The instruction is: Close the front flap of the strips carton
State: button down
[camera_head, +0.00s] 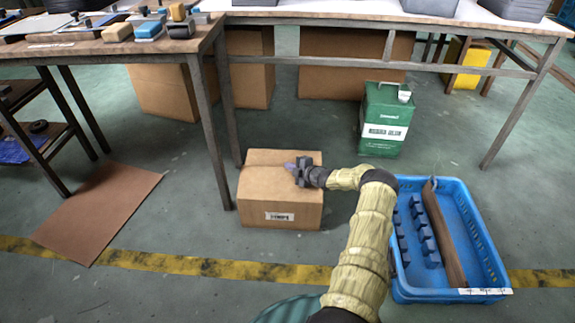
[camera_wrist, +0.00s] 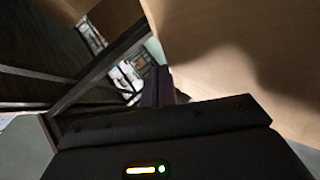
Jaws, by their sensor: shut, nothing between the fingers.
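The brown cardboard carton (camera_head: 280,210) stands on the floor in the middle of the head view, with a white label on its front. Its top looks mostly flat and covered; I cannot tell how far the front flap is from flush. My gripper (camera_head: 289,166) is shut and empty, its purple fingers pointing left over the carton's top. I cannot tell whether they touch it. In the wrist view the purple fingers (camera_wrist: 160,88) show beside a large shaded cardboard surface (camera_wrist: 235,45), which fills the right side.
A blue crate (camera_head: 487,241) with blue blocks and a brown strip stands right of the carton. A green box (camera_head: 385,118) stands behind. Table legs (camera_head: 216,145) rise close to the carton's left. A flat brown sheet (camera_head: 100,210) lies left on the floor.

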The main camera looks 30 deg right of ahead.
jog(key=shift+w+f, duration=0.15)
jog(key=shift+f, duration=0.1)
jog(key=shift+a, duration=0.15)
jog(key=shift+w+r, duration=0.1)
jog(key=shift+r, duration=0.1)
jog(key=shift+a+r+p, duration=0.15)
jog(key=shift+r+p, duration=0.2)
jog(key=shift+p, duration=0.05)
jog(key=shift+r, duration=0.3)
jog(key=shift+d, duration=0.25)
jog(key=shift+r+p, duration=0.1)
jog(key=shift+p, duration=0.2)
